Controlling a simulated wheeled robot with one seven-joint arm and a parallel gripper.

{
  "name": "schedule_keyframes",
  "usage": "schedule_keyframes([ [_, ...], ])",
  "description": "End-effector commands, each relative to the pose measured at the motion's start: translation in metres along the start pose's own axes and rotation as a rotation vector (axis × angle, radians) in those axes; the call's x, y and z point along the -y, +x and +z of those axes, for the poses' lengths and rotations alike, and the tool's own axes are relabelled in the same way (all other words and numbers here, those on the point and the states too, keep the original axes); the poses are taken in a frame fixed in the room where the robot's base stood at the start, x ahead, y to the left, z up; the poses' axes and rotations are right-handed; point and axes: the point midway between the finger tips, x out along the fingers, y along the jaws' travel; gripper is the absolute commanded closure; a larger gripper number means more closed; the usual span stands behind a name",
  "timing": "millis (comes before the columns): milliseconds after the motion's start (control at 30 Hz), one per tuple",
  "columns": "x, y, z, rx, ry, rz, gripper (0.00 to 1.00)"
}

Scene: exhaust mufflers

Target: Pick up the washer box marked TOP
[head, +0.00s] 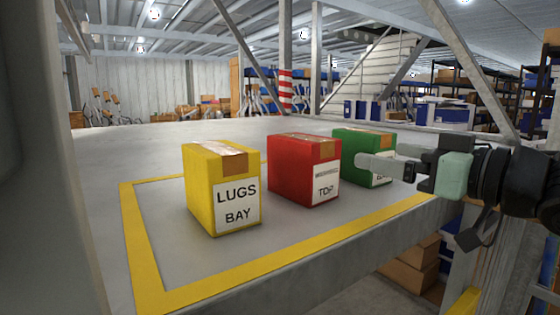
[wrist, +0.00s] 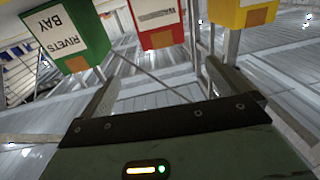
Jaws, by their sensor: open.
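The red box (head: 290,168) has a brown tape strip and a white label reading TOP under a line of small marks. It stands upright in the middle of a row of three on the grey tabletop. My gripper (head: 362,165) is open and empty, right of the red box, with its fingers partly covering the green box in the head view. In the wrist view the red box (wrist: 164,39) appears tilted at the top, ahead of the gap between my open fingers (wrist: 162,70), apart from them.
A yellow box (head: 200,190) marked LUGS BAY stands left of the red one. A green box (head: 350,143), marked RIVETS BAY in the wrist view (wrist: 95,35), stands right of it. Yellow tape (head: 145,255) outlines the area on the tabletop (head: 290,240). A diagonal metal post (head: 460,55) rises at the right.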

Motion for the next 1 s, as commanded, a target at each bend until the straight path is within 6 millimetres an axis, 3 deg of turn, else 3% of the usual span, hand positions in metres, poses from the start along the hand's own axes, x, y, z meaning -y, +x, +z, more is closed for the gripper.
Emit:
schedule_keyframes([
  [467,0.0,0.045,-0.005,0.006,0.007,0.002,0.0],
  [800,0.001,0.097,0.0,0.003,0.005,0.0,0.0],
  [1000,0.001,0.116,0.001,0.003,0.001,0.001,0.0],
])
